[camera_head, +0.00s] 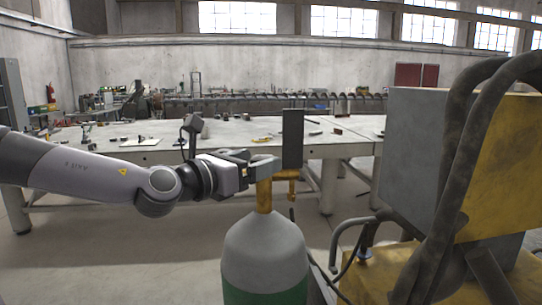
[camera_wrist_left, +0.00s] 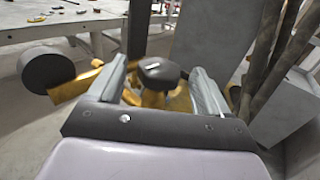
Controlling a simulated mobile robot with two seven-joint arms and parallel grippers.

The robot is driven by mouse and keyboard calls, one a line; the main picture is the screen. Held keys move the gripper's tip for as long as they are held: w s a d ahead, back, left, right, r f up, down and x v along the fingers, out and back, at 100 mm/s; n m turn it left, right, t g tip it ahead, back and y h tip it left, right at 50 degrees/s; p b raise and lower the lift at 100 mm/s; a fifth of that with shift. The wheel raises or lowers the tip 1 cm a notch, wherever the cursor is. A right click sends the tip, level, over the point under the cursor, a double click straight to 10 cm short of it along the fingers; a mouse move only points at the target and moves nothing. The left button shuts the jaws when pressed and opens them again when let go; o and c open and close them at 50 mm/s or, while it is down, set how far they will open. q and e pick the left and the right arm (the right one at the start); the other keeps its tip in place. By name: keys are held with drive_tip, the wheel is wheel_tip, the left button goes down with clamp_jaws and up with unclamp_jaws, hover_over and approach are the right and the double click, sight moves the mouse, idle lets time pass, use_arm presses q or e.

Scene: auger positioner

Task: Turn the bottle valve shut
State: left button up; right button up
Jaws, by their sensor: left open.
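The gas bottle (camera_head: 264,250) stands upright in the head view, grey on top and green below. Its yellow valve body (camera_head: 264,196) rises from the top, with a yellow fitting to the right. My left gripper (camera_head: 266,168) reaches in from the left at valve height and hides the upper valve. In the left wrist view, my left gripper (camera_wrist_left: 160,84) is open, with a dark valve knob (camera_wrist_left: 158,70) between its two grey fingers. My right gripper is not in view.
A dark upright block (camera_head: 292,138) stands just beyond the gripper. A grey and yellow machine (camera_head: 425,145) with thick dark tubes (camera_head: 455,170) fills the right side. A round grey part (camera_wrist_left: 46,70) sits left of the knob. A long worktable (camera_head: 225,132) stands behind.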

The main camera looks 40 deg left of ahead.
use_arm(q)
drive_tip(key=shift+w, duration=2.4)
drive_tip(key=c, duration=0.9)
